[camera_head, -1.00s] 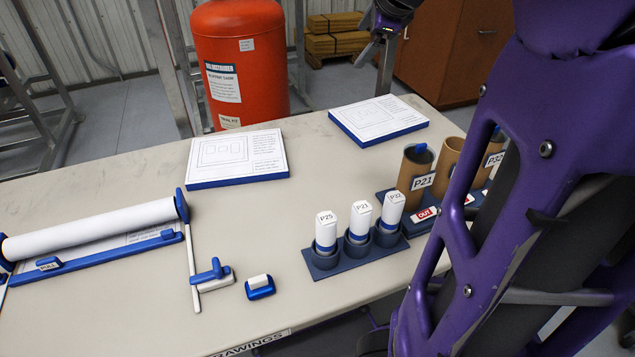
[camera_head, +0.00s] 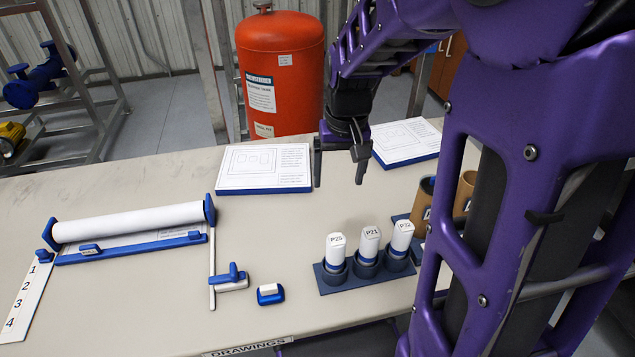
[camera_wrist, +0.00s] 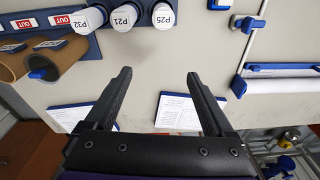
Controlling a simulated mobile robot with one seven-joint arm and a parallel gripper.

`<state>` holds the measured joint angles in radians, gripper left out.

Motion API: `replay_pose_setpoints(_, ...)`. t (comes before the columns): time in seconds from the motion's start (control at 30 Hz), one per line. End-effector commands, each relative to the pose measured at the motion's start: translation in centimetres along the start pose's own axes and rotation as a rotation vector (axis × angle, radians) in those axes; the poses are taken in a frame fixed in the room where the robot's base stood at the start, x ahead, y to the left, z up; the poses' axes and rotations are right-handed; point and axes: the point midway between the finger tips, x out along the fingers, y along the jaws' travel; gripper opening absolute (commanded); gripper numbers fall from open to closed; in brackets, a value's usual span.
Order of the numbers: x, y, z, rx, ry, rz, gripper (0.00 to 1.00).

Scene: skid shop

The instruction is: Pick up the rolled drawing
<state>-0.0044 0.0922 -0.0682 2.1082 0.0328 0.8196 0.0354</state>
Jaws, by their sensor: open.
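Several white rolls could be the rolled drawing. Three stand upright in a dark blue rack (camera_head: 334,283): P25 (camera_head: 336,246), P21 (camera_head: 369,242) and P32 (camera_head: 402,238). They also show at the top of the wrist view, as P25 (camera_wrist: 163,16), P21 (camera_wrist: 124,17) and P32 (camera_wrist: 86,19). A longer white roll (camera_head: 130,222) lies across a blue-ended stand (camera_head: 130,248) at the left. My gripper (camera_head: 339,177) is open and points down above the table, behind the rack. In the wrist view my gripper (camera_wrist: 160,75) has nothing between its fingers.
Two blue-edged drawing boards (camera_head: 263,168) (camera_head: 407,140) lie behind. Brown tubes (camera_head: 464,194), partly hidden by my arm, stand right of the rack. A small blue-and-white block (camera_head: 270,294) and a numbered strip (camera_head: 27,300) lie on the table (camera_head: 150,310). An orange tank (camera_head: 282,80) stands behind.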

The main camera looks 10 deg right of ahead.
Motion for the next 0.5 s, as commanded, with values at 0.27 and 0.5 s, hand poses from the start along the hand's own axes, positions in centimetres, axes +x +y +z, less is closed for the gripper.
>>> replay_pose_setpoints(0.27,1.0,-1.6,3.5,-0.34,-0.115,0.003,0.88)
replay_pose_setpoints(0.5,4.0,-1.8,4.4,-0.385,-0.133,-0.001,0.88)
